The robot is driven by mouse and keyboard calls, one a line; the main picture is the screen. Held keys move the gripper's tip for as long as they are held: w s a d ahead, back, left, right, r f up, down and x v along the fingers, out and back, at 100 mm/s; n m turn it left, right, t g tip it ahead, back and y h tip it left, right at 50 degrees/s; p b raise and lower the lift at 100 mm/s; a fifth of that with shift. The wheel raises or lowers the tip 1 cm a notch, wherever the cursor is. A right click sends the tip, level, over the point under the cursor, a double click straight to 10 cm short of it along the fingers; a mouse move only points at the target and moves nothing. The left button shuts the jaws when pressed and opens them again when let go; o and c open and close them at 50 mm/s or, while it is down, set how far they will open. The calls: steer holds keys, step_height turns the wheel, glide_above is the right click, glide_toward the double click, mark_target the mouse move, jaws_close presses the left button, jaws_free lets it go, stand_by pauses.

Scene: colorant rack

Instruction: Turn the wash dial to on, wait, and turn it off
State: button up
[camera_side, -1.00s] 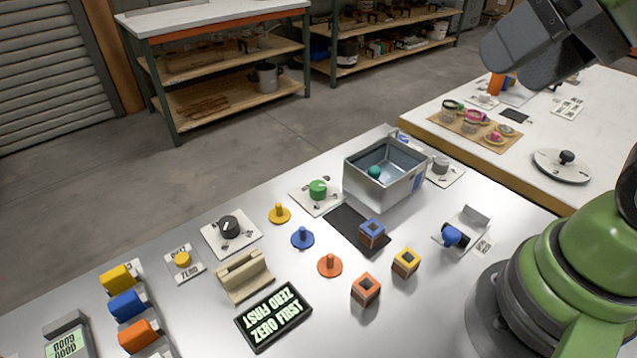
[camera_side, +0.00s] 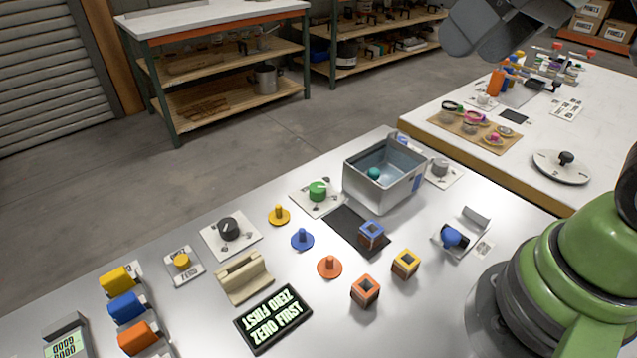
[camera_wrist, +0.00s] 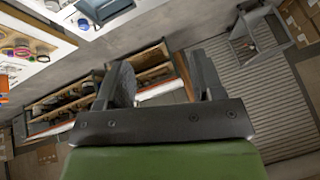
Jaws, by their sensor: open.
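Three dials on white plates show in the side view: a green dial (camera_side: 318,191) left of the grey basin, a black dial (camera_side: 229,229) further left, and a grey dial (camera_side: 440,166) behind the basin's right side. I cannot read their labels, so I cannot tell which is the wash dial. The grey basin (camera_side: 405,190) has a teal ball (camera_side: 374,173) inside. My gripper (camera_wrist: 160,78) is open and empty in the wrist view, its fingers apart high above the floor and shelves.
Yellow (camera_side: 279,215), blue (camera_side: 302,239) and orange (camera_side: 329,267) pegged discs, several small cubes, a beige holder (camera_side: 244,277) and a black display (camera_side: 273,319) stand on the near table. A blue knob fixture (camera_side: 453,237) is at right. A second table (camera_side: 540,130) lies behind.

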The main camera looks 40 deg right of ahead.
steer(key=w+f+n+g, duration=0.2)
steer(key=w+n, duration=0.2)
steer(key=w, duration=0.5)
steer(key=n+g+h, duration=0.2)
steer(key=n+g, duration=0.2)
steer(key=n, duration=0.5)
glide_above(319, 187)
step_height(319, 187, down, 18)
steer(key=shift+f, duration=0.95)
step_height(319, 187, down, 9)
steer(key=shift+c, duration=0.2)
steer(key=c, duration=0.9)
